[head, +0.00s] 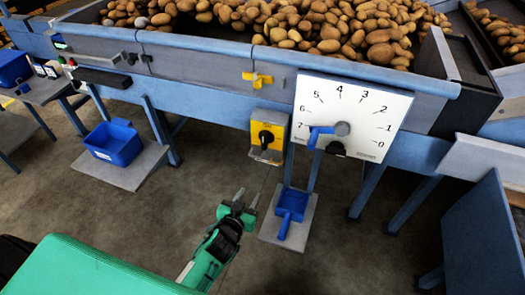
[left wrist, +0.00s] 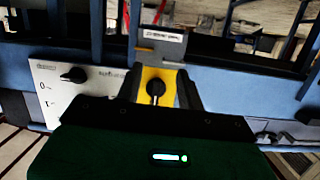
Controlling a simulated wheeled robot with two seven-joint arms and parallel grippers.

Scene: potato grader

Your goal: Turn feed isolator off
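The likely feed isolator is a yellow plate (head: 258,149) with a black rotary knob (head: 266,138), mounted on the front of the blue machine frame. Its lettering is too small to read. In the left wrist view, a yellow plate (left wrist: 168,76) with a black knob (left wrist: 156,88) shows between the fingers. My left gripper (head: 247,199) is below and a little left of the plate in the head view, apart from it. Its two fingers are spread and hold nothing; they also show in the left wrist view (left wrist: 160,88). My right gripper is not in view.
A white dial (head: 360,107) with a blue handle (head: 318,133) is right of the isolator. A yellow tap-like handle (head: 257,79) is above. Potatoes (head: 300,25) fill the bed. A blue scoop (head: 292,205) and blue crate (head: 115,143) stand low. A white knob panel (left wrist: 70,92) shows at wrist-view left.

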